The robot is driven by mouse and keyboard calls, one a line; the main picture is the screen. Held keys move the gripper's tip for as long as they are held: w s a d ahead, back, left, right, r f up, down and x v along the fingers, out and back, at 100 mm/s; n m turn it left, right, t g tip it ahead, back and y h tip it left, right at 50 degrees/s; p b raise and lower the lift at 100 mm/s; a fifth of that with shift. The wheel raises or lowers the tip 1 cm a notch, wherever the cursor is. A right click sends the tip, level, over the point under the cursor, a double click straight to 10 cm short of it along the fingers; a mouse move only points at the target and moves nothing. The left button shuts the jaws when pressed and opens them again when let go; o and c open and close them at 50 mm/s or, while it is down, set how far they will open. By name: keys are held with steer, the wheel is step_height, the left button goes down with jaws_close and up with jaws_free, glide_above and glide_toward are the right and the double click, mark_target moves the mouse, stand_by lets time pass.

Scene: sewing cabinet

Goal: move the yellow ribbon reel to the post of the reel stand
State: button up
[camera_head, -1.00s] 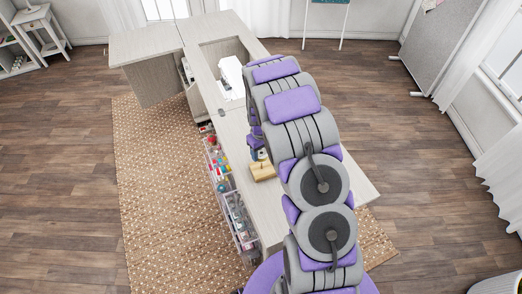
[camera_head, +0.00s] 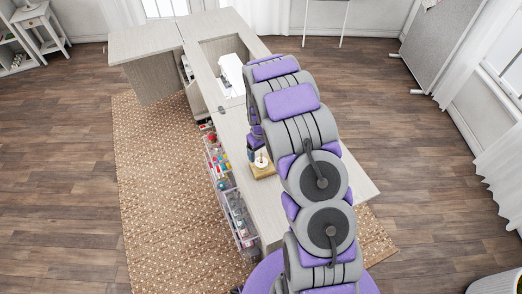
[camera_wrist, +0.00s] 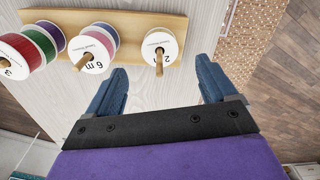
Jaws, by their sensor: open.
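The reel stand is a pale wooden board with posts; its bare top shows in the wrist view (camera_wrist: 130,30) and its edge in the head view (camera_head: 263,174). A reel with a white "2 m" face (camera_wrist: 160,42) sits around the right-hand post, whose tip pokes through it. I take it as the yellow ribbon reel; its ribbon is mostly hidden. It also shows as a white disc in the head view (camera_head: 261,160). My gripper (camera_wrist: 161,66) is open, its blue fingers apart on either side of that post and clear of the reel.
Red, green and purple reels (camera_wrist: 32,42) are stacked at the left. The pale tabletop (camera_wrist: 205,25) is free right of the stand. Clear drawers with sewing supplies (camera_head: 226,185) hang at the cabinet's side.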

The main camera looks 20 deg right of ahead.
steer(key=shift+r, duration=0.1)
step_height(320, 180, up, 17)
steer(key=p, duration=0.2)
stand_by(0.5)
steer(key=shift+r, duration=0.15)
